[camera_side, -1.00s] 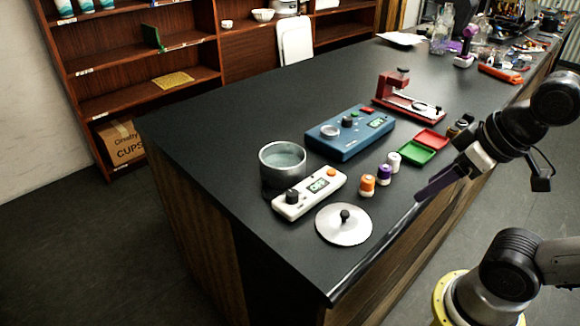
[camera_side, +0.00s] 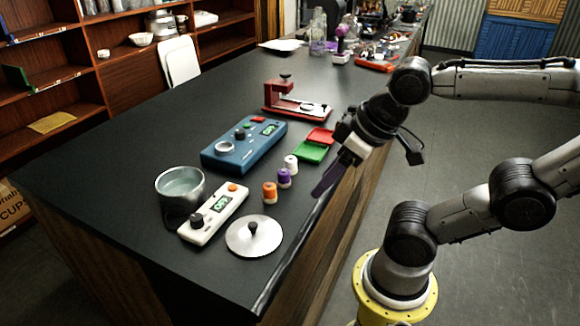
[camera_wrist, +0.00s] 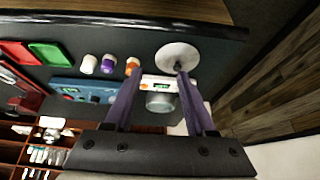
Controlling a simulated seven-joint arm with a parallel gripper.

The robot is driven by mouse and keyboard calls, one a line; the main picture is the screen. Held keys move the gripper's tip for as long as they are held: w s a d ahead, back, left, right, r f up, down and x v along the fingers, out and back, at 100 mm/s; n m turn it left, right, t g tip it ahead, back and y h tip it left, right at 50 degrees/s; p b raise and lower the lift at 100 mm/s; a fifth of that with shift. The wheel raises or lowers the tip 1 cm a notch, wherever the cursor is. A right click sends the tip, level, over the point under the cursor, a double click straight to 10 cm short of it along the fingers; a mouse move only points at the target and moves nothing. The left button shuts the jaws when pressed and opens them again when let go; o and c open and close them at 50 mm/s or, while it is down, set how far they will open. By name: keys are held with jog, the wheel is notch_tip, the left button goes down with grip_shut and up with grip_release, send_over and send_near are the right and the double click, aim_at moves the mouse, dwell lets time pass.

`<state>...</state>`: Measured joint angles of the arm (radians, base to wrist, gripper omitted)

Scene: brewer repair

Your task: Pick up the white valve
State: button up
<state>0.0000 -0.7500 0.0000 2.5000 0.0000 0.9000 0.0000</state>
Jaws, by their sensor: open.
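The white valve (camera_side: 290,163) stands upright on the dark counter, at the far end of a short row with the purple valve (camera_side: 284,178) and the orange valve (camera_side: 270,193). In the wrist view the white valve (camera_wrist: 89,64) is left of both fingers. My gripper (camera_side: 326,180) is near the counter's front edge, to the right of the valves and apart from them. Its two purple fingers (camera_wrist: 158,76) are spread with nothing held between them. The side view does not show the gap between the fingers clearly.
A green tray (camera_side: 311,152) and a red tray (camera_side: 320,136) lie just beyond the white valve. A blue device (camera_side: 240,158), white scale (camera_side: 212,222), metal pot (camera_side: 170,205) and round lid (camera_side: 254,240) are nearby. The counter's left part is clear.

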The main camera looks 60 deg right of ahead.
jog(key=o, duration=0.3)
